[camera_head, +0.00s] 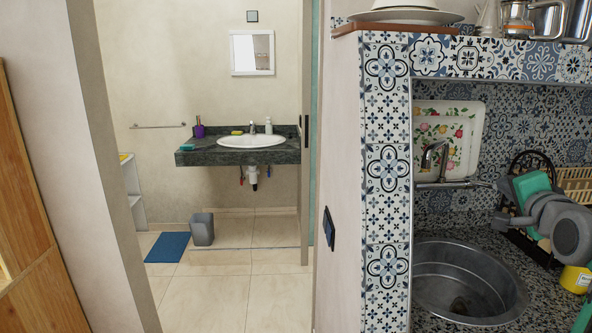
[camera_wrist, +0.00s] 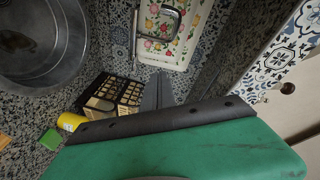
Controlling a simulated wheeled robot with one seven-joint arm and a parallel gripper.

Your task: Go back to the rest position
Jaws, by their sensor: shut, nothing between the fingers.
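My arm's grey and green links reach in from the right edge of the head view, over the counter beside the kitchen sink (camera_head: 440,290). My gripper (camera_wrist: 159,76) shows in the wrist view as two grey fingers that lie together, shut and empty. Behind them are the speckled counter and a black dish rack (camera_wrist: 128,92). A large green part of my own body with a dark bar fills the lower wrist view. The fingertips are hard to make out in the head view.
A flowered tray (camera_head: 467,125) leans on the tiled wall behind the tap (camera_head: 430,157). A yellow container (camera_head: 574,280) stands close to my arm. A tiled pillar (camera_head: 386,190) borders the sink on the left. Beyond the doorway are a washbasin (camera_head: 251,142), a grey bin (camera_head: 202,229) and open floor.

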